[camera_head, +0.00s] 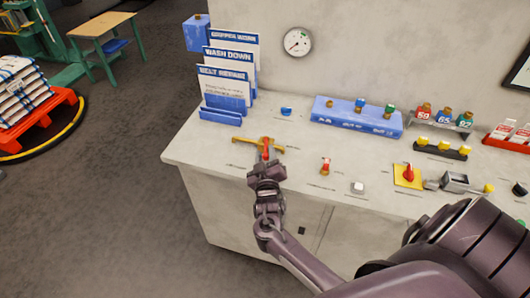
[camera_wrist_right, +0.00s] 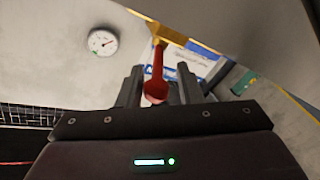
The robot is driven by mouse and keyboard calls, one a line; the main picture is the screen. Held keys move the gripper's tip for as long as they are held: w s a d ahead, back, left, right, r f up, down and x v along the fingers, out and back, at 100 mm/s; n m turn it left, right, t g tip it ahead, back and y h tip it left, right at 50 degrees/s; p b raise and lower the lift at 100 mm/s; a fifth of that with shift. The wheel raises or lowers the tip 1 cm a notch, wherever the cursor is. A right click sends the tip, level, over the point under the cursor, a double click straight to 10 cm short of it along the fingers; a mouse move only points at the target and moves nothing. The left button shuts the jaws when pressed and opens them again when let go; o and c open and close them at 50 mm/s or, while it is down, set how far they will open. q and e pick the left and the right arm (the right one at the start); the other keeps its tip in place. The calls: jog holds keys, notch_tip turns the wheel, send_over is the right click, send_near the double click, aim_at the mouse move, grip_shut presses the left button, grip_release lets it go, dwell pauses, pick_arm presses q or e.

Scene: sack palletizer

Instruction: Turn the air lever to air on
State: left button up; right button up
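A brass valve body (camera_head: 243,142) with a red lever (camera_head: 265,146) sits near the left end of the counter, and I take it to be the air lever. My right gripper (camera_head: 265,163) is at this lever. In the right wrist view the red lever (camera_wrist_right: 158,72) reaches from the brass body (camera_wrist_right: 167,33) down between the two fingers (camera_wrist_right: 160,84). The fingers stand apart, with a gap visible on the right side of the lever. The lever's rounded end is low between the fingers. My left gripper is out of view.
On the counter (camera_head: 211,148) are a small red-handled fitting (camera_head: 325,166), a white button (camera_head: 357,188) and a red knob on a yellow plate (camera_head: 408,174). Blue card holders (camera_head: 222,117) stand behind on the left. A round gauge (camera_head: 297,41) hangs on the wall.

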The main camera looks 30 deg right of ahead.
jog(key=b+v, duration=0.1)
jog(key=v, duration=0.5)
jog(key=shift+a, duration=0.1)
